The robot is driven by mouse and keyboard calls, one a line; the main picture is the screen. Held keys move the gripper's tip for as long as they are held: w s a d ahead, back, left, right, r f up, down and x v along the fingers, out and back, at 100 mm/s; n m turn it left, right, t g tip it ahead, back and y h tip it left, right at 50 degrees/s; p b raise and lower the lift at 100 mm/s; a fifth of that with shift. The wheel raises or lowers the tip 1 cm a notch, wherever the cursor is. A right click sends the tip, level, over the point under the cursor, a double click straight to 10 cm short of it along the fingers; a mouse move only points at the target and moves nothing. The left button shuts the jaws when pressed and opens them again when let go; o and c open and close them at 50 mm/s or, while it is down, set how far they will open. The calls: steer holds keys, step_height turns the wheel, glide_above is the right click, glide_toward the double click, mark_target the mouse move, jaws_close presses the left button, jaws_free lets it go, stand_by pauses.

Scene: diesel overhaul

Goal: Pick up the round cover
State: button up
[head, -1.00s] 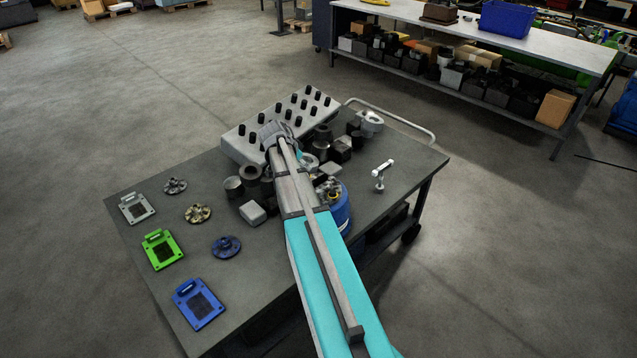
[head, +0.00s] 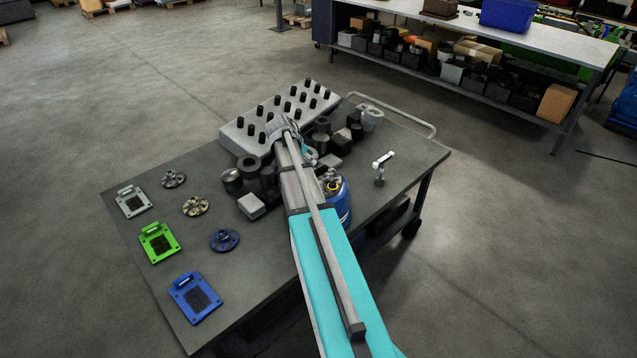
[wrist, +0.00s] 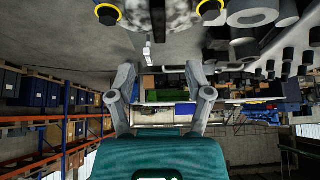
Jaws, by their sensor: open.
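Several round flanged discs lie flat on the dark table: a grey one (head: 173,180), a brass-coloured one (head: 195,206) and a blue one (head: 224,240). I cannot tell which is meant by the round cover. All stand apart, left of my arm in the head view. My gripper (wrist: 160,76) shows in the wrist view with its two fingers spread apart and nothing between them. In the head view it is mostly hidden by my arm, over the cluttered middle of the table. A speckled round part with yellow-ringed fittings (wrist: 160,12) is cut off at the top of the wrist view.
Grey, green (head: 159,243) and blue (head: 195,298) rectangular plates lie along the table's left side. A grey block with black pegs (head: 245,134) stands at the back. Dark cylinders (head: 232,181), boxes and a blue canister (head: 341,203) crowd around my arm. The table's front middle is clear.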

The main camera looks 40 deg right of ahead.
mark_target(319, 170)
steer(key=shift+b+x, duration=1.8)
steer(key=shift+x, duration=0.65)
steer(key=shift+f, duration=0.1)
steer(key=shift+b+x, duration=2.15)
steer(key=shift+x, duration=0.4)
jaws_close()
